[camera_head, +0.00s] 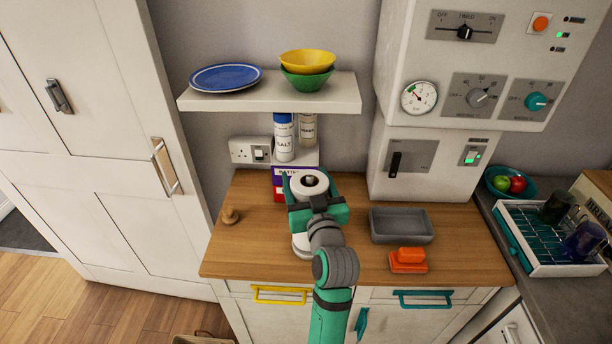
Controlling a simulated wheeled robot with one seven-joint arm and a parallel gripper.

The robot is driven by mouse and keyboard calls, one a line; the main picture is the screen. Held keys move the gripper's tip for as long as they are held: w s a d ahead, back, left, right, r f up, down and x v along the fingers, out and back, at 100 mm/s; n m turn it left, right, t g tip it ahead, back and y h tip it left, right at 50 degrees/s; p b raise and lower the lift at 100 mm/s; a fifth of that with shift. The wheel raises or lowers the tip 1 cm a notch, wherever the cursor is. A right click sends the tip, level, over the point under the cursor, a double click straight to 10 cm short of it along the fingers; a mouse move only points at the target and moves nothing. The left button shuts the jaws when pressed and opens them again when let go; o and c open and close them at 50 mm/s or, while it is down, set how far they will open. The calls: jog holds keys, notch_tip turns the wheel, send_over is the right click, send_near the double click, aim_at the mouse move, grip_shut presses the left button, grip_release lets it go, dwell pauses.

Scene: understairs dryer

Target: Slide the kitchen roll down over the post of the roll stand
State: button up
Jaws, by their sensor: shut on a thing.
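The white kitchen roll (309,190) stands upright above the wooden worktop, its round top end and dark core hole facing the camera. My gripper (311,184) is shut on it, with green fingers on its left and right sides. A small pale spot shows inside the core hole; I cannot tell if it is the post tip. A white rounded part (301,246) shows below my gripper, left of the arm; I cannot tell whether it is the roll's lower end or the stand's base. The post of the roll stand is not clearly visible, and my wrist hides much of this area.
A grey tray (402,240) and an orange block-like item (408,262) lie to the right on the worktop (250,255). Behind are a box (279,185), a salt container (283,140) and a shelf (240,101) with dishes.

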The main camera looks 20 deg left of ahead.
dwell(0.3)
jog(key=o, duration=1.5)
jog(key=shift+f, duration=0.1)
jog(key=v, duration=1)
jog(key=shift+s+d, duration=0.25)
jog(key=shift+s, duration=0.05)
jog(key=shift+f, duration=0.1)
